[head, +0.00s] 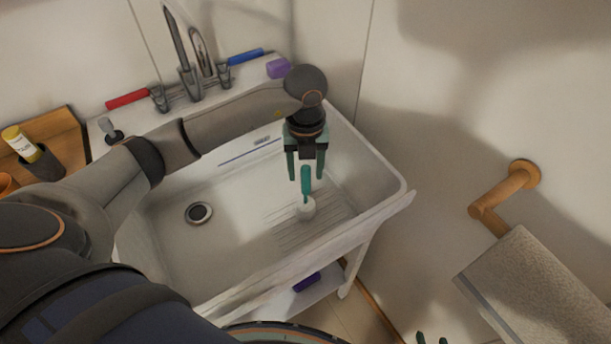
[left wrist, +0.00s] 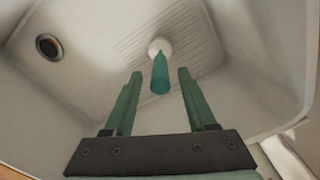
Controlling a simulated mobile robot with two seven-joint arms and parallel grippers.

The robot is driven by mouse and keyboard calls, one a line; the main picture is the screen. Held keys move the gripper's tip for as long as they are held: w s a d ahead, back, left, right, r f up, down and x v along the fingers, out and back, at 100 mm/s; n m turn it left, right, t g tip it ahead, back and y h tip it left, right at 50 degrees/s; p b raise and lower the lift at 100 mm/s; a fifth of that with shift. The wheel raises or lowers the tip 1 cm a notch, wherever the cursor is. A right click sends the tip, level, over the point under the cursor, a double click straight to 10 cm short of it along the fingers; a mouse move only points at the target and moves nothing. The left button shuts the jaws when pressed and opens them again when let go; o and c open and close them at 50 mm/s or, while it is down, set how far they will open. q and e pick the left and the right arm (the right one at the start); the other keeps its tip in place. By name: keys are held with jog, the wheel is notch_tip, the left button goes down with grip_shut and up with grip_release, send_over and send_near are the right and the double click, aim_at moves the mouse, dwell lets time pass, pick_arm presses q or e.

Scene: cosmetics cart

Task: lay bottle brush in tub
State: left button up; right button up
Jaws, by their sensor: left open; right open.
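The bottle brush (head: 306,186) has a teal handle and a whitish round head. It is inside the white tub (head: 165,245), head down over the ribbed part of the floor, with the handle pointing up. Whether the head touches the floor is unclear. My left gripper (head: 306,177) is over the tub with its green fingers apart, one on each side of the handle's upper end. In the left wrist view the brush (left wrist: 160,76) shows in the gap between the fingertips, with space on both sides. My right gripper (head: 431,338) barely shows at the bottom edge, its two fingertips apart.
A drain (head: 199,213) is in the tub's floor at left. A faucet (head: 190,80), a red item (head: 127,99), a blue item (head: 246,56) and a purple block (head: 279,67) are along the back ledge. A towel (head: 535,285) hangs at right below a wooden holder (head: 500,193).

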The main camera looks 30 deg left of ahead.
pick_arm(q)
notch_tip(320, 180, up, 9)
jog(key=shift+r, duration=0.1)
jog(key=shift+s, duration=0.1)
dwell(0.4)
